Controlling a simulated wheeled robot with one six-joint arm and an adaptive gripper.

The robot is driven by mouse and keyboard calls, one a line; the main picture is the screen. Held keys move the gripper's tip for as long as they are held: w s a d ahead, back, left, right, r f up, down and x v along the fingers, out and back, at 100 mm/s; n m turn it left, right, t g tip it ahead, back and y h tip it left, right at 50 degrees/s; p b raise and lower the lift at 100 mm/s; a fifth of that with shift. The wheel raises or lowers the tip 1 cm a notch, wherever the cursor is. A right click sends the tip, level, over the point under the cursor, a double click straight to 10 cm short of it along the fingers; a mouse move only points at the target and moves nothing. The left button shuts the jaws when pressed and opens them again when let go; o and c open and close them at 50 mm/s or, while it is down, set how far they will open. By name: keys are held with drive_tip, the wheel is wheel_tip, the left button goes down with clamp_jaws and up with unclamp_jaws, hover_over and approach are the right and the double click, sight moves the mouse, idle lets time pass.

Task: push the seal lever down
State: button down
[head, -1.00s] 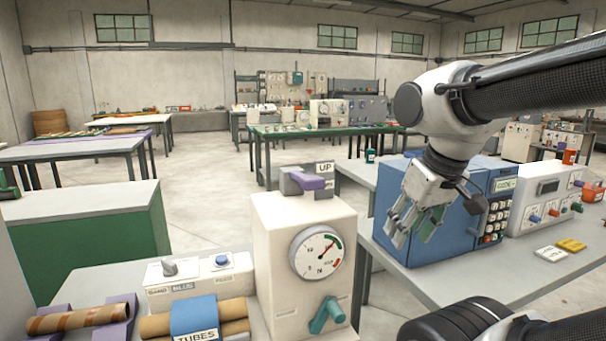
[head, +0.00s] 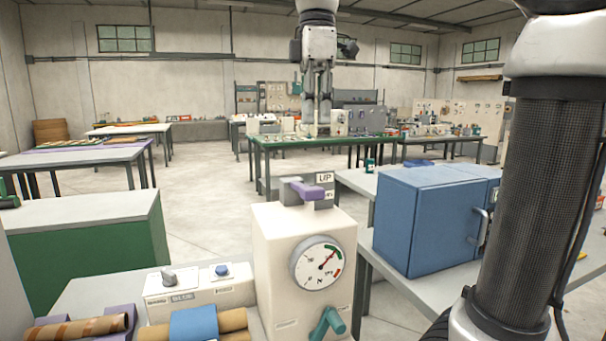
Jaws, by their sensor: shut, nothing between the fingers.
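A cream machine box (head: 282,254) stands at the front middle with a round dial gauge (head: 318,264) on its face. A purple lever (head: 306,190) sticks out from a grey mount on its top, beside a sign reading UP (head: 324,178). A teal lever (head: 327,323) sits low on its front, tilted. No readable label tells which one is the seal lever. My gripper (head: 317,128) points straight down, shut and empty, high above the purple lever in the picture and apart from it. Its depth relative to the lever is hard to judge.
A cream control box (head: 200,286) with a knob and blue button stands left of the machine. Cardboard tubes (head: 222,322) lie in front of it. A blue cabinet (head: 425,222) stands on the right table. A green-edged table (head: 290,144) stands behind, across open floor.

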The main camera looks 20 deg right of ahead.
sight(305, 190)
drive_tip(key=a+r+n, duration=0.1)
drive_tip(key=w+a+r+n, duration=0.1)
drive_tip(key=a, duration=0.1)
drive_tip(key=shift+r+n+g, duration=0.3)
drive_tip(key=shift+g, duration=0.1)
drive_tip(key=f, duration=0.4)
drive_tip(key=s+f, duration=0.1)
drive_tip(key=f, duration=0.4)
drive_tip(key=s+f, duration=0.1)
drive_tip(key=f, duration=0.4)
drive_tip(key=shift+s+f+t, duration=0.25)
drive_tip(key=shift+f+t, duration=0.25)
drive_tip(key=shift+s+f+t, duration=0.2)
drive_tip(key=shift+f+t, duration=0.15)
drive_tip(key=shift+f, duration=0.45)
drive_tip(key=shift+s+f+t, duration=0.15)
drive_tip(key=shift+f+t, duration=0.2)
drive_tip(key=shift+f, duration=0.4)
drive_tip(key=shift+d, duration=0.1)
